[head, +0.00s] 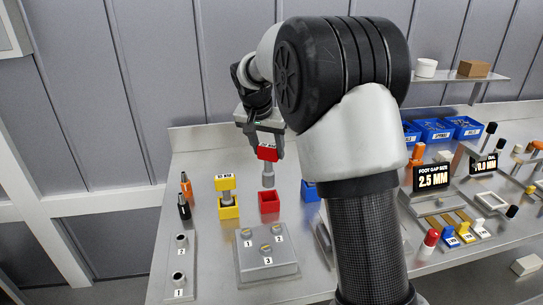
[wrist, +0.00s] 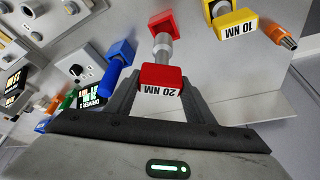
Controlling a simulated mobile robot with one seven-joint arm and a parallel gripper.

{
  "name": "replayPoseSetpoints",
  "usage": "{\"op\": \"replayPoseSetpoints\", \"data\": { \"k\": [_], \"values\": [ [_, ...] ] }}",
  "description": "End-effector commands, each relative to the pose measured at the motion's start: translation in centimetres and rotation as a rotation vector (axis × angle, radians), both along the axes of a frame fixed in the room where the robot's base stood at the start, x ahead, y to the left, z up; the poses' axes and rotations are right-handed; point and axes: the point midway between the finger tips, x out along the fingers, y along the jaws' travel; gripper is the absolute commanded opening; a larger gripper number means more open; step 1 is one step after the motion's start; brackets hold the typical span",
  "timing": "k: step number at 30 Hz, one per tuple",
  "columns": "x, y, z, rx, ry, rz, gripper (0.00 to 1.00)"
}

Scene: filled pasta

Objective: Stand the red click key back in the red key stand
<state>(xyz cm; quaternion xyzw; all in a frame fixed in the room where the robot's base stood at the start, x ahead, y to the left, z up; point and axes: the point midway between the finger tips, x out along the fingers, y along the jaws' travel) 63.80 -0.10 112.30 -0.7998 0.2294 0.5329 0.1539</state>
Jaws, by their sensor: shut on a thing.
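The red click key, labelled 20 NM (head: 267,154), hangs upright with its grey shank pointing down. My gripper (head: 265,140) is shut on its red head from above. The red key stand (head: 269,202) is a small red block on the bench, directly below the shank's lower end in the head view. In the wrist view, the key's red head (wrist: 162,74) is between my fingers (wrist: 160,82), and the shank points to the red stand (wrist: 162,20). I cannot tell whether the shank's tip is just above the stand or just inside it.
A yellow key (head: 225,183) stands in a yellow stand (head: 228,209) to the left. A blue stand (head: 310,190) is close on the right, partly behind my arm. Black- and orange-handled drivers stand far left.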

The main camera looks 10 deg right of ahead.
Motion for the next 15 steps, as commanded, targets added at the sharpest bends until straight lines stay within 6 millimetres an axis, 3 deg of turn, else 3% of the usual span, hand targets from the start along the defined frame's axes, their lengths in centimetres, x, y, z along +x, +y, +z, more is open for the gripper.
{"op": "replayPoseSetpoints", "data": {
  "k": [15],
  "values": [
    [0.32,0.05,0.07,-0.003,-0.003,0.038,0.2]
  ]
}}
